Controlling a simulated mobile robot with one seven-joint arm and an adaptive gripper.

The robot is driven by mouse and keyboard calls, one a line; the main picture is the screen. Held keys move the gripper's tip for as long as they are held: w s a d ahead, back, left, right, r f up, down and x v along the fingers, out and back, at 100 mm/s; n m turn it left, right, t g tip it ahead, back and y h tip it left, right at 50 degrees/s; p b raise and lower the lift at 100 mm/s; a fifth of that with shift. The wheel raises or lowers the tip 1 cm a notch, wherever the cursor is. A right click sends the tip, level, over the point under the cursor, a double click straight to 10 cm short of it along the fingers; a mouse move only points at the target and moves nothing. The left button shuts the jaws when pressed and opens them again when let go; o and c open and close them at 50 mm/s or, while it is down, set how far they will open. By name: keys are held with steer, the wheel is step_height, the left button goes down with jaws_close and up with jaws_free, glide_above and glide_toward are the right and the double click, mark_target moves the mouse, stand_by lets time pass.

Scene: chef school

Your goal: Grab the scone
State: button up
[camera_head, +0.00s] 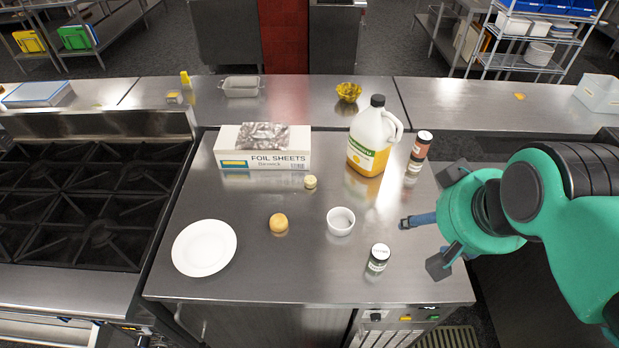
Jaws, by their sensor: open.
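A round golden-brown baked piece (278,222), which looks like the scone, lies on the steel counter (250,270) between the white plate and the small white bowl. A smaller pale piece (310,182) lies behind it to the right; I cannot tell for certain what it is. My gripper (436,220) is at the right edge of the counter, pointing left. Its fingers are spread and nothing is seen between them. It is well apart from the golden piece, with the white bowl (340,221) in between.
A white plate (204,248) lies at left. A juice jug (371,140), a brown jar (419,150) and a foil sheets box (262,161) stand behind. A black stove (85,200) adjoins at left. The counter front is clear.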

stand_by(0.7)
steer(key=m+g+p, duration=0.6)
steer(key=p, duration=0.1)
glide_above(310, 178)
step_height(310, 178, down, 21)
steer(key=shift+w+d+f, duration=0.1)
steer(key=shift+f, duration=0.05)
steer(key=shift+f+b, duration=0.4)
steer(key=shift+f, duration=3.9)
